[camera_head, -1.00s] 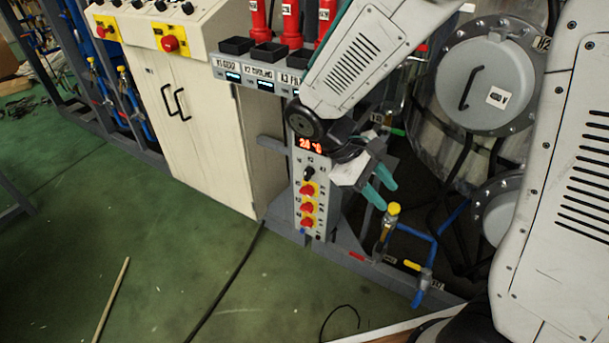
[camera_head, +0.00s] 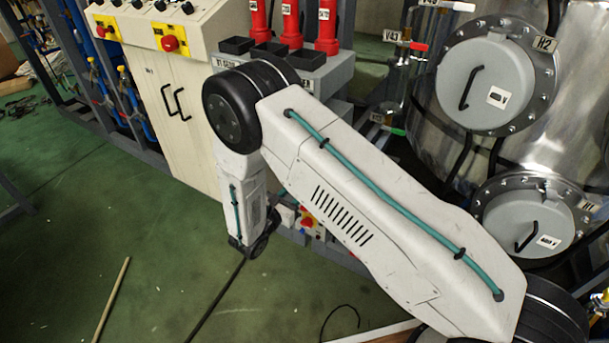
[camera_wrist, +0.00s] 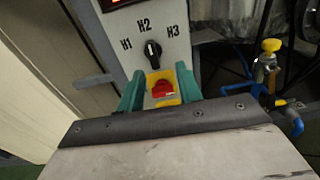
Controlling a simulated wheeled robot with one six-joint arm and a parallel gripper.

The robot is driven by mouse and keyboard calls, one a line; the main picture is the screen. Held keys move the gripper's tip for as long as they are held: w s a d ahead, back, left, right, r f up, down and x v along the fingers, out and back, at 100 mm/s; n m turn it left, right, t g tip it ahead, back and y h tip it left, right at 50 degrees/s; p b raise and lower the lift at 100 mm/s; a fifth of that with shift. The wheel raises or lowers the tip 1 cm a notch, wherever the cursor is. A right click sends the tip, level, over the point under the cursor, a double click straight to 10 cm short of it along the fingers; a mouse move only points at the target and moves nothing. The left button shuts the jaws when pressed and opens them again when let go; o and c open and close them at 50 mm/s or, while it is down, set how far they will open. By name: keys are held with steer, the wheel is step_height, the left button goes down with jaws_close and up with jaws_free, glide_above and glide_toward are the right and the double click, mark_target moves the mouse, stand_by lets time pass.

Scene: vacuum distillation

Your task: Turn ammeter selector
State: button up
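The ammeter selector (camera_wrist: 152,52) is a small black knob on a pale panel in the wrist view, with H1, H2 and H3 lettered around it. Its pointer looks roughly upward, towards H2. My gripper (camera_wrist: 158,73) is open, its two teal fingers apart and empty. The fingertips lie just below the selector in the picture, either side of a red button (camera_wrist: 164,88) on a yellow plate. I cannot tell how far they are from the panel. In the head view my arm hides the selector and most of the gripper.
A red display (camera_wrist: 122,2) sits above the selector. A yellow-topped valve with blue pipe (camera_wrist: 271,47) stands to the right. In the head view, a white cabinet (camera_head: 165,90) is at left and round metal hatches (camera_head: 487,85) at right. Green floor (camera_head: 60,240) is open at front left.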

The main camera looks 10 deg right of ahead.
steer(key=w+a+x, duration=0.1)
steer(key=x, duration=0.6)
steer(key=shift+w+d+r+n+t+y, duration=0.3)
steer(key=shift+r+t, duration=0.05)
steer(key=shift+t, duration=0.05)
steer(key=shift+c, duration=0.2)
jaws_close()
